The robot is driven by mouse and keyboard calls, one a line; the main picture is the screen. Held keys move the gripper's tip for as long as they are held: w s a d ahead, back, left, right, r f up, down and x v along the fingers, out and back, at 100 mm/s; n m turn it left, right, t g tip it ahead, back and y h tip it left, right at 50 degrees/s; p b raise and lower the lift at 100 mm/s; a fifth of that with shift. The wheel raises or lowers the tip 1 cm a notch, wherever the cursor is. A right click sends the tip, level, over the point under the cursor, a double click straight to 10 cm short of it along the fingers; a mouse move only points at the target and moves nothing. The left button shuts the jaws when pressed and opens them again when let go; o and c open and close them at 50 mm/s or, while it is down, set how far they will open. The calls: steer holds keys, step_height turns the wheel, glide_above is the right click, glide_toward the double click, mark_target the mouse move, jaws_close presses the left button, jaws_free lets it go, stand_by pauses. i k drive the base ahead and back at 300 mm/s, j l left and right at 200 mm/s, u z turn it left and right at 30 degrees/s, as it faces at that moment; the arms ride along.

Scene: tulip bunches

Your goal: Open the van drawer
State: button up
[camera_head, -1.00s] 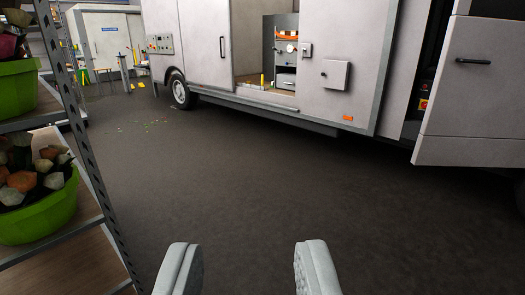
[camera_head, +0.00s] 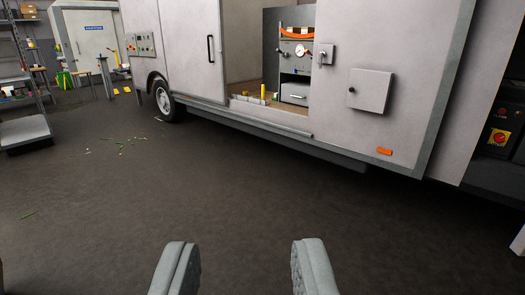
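The white van (camera_head: 385,40) stands across the back, with its side doorway open. Inside the doorway is a dark cabinet (camera_head: 270,50) with a gauge and an orange item on its upper part. A light grey drawer (camera_head: 294,94) with a handle sits low in the cabinet and looks shut. My gripper (camera_head: 245,268) is at the bottom of the view, fingers wide apart with nothing between them. It is well short of the van, with open floor between.
The dark floor (camera_head: 220,185) ahead is clear, with green scraps (camera_head: 125,145) at the left. A metal shelf (camera_head: 25,130) stands at far left. A sill (camera_head: 235,112) runs below the doorway. A red-and-yellow switch (camera_head: 499,138) shows at right.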

mark_target(298, 95)
steer(key=i, duration=2.3)
steer(key=i+j, duration=0.15)
steer(key=i, duration=2.2)
steer(key=i+z, duration=0.35)
steer(key=i, duration=0.15)
